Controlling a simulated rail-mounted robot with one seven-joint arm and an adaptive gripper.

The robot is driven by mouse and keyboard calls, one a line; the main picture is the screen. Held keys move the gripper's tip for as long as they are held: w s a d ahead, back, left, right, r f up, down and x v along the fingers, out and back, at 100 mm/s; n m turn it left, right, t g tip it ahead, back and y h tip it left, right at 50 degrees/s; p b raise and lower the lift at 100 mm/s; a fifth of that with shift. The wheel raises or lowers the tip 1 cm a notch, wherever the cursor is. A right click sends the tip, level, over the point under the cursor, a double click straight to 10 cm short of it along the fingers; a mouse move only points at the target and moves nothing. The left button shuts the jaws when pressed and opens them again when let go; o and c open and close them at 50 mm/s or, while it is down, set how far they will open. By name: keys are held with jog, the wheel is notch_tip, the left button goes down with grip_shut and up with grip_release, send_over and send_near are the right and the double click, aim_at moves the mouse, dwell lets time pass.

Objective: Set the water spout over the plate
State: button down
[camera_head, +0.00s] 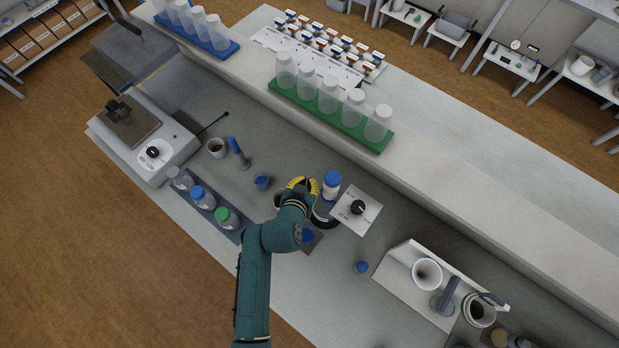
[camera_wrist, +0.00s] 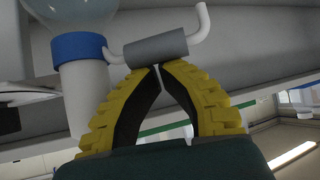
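The water spout (camera_wrist: 156,47) shows in the wrist view as a grey cylinder with white bent tube ends, beside a white column. A blue collar and clear bottle top (camera_wrist: 78,46) sit on that column. In the head view the blue-and-white bottle (camera_head: 331,184) stands right beside my gripper (camera_head: 302,186). My gripper's yellow fingers (camera_wrist: 160,68) come together at the tips, with only a thin gap, right against or just short of the grey cylinder; I cannot tell if they touch it. A dark square plate (camera_head: 312,240) with something blue on it lies partly hidden by my arm.
A blue cup (camera_head: 262,182) and a blue-handled tool (camera_head: 238,152) stand to the left. A tray of capped bottles (camera_head: 178,199) lies at the left front.

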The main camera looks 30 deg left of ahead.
jog(key=s+d+p, duration=0.1)
jog(key=s+d, duration=0.3)
jog(key=shift+s+d, duration=0.2)
jog(key=shift+s, duration=0.05)
dwell(0.7)
jog(key=shift+s+d+f+p, duration=0.1)
jog(key=shift+f+p, duration=0.05)
jog(key=shift+p, duration=0.15)
jog(key=shift+w, duration=0.2)
dwell(0.3)
notch_tip(320, 180, up, 3)
jog(key=w+a, duration=0.1)
jog(key=a, duration=0.1)
jog(key=d+r, duration=0.5)
jog(key=d, duration=0.1)
jog(key=shift+s+d+r, duration=0.15)
jog(key=shift+d+r, duration=0.1)
jog(key=shift+d, duration=0.1)
